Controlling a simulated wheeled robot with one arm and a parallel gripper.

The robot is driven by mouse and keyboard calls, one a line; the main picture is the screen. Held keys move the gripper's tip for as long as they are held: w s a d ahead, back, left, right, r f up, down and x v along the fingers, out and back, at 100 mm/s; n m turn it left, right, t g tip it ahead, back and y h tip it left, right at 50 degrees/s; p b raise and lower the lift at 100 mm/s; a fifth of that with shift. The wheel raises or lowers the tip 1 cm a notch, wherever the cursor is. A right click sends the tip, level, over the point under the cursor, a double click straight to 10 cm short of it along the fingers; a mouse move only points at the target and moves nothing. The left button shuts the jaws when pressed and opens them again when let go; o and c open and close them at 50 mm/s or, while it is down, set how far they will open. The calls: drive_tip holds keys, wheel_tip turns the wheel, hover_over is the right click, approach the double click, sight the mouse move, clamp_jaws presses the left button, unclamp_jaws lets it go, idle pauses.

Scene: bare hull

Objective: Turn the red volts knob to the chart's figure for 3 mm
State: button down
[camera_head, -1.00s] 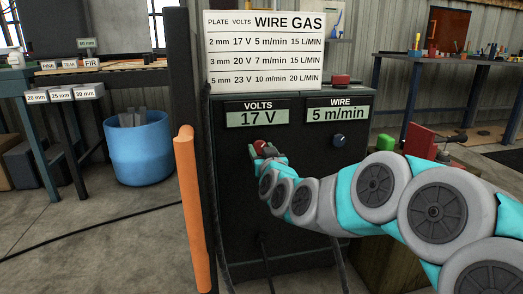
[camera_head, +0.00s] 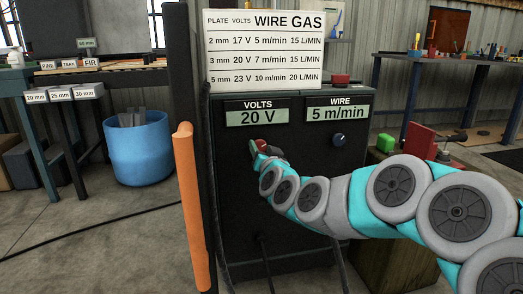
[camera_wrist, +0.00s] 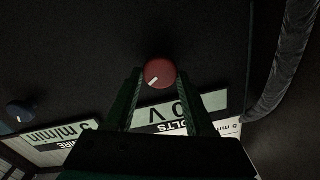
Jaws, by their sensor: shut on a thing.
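The red volts knob (camera_head: 261,145) is on the dark welder's front, under the VOLTS display (camera_head: 257,116), which reads 20 V. In the wrist view the red knob (camera_wrist: 160,73) has a pale pointer mark and sits between the fingertips. My gripper (camera_head: 258,150) is shut on the knob; its fingers also show in the wrist view (camera_wrist: 158,78). The chart (camera_head: 265,50) on top of the welder gives 20 V, 7 m/min and 15 L/min for 3 mm.
The blue wire knob (camera_head: 339,140) is to the right, under the WIRE display (camera_head: 339,113) reading 5 m/min. A red button (camera_head: 340,80) is on the welder's top. An orange post (camera_head: 190,208) stands close on the left. A blue bin (camera_head: 139,155) is farther left.

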drive_tip(key=shift+f+m, duration=0.1)
drive_tip(key=shift+m, duration=1.5)
drive_tip(key=shift+c, duration=1.4)
unclamp_jaws()
drive_tip(key=v, duration=0.7)
drive_tip(key=shift+s+d, duration=0.2)
drive_tip(key=shift+s, duration=0.2)
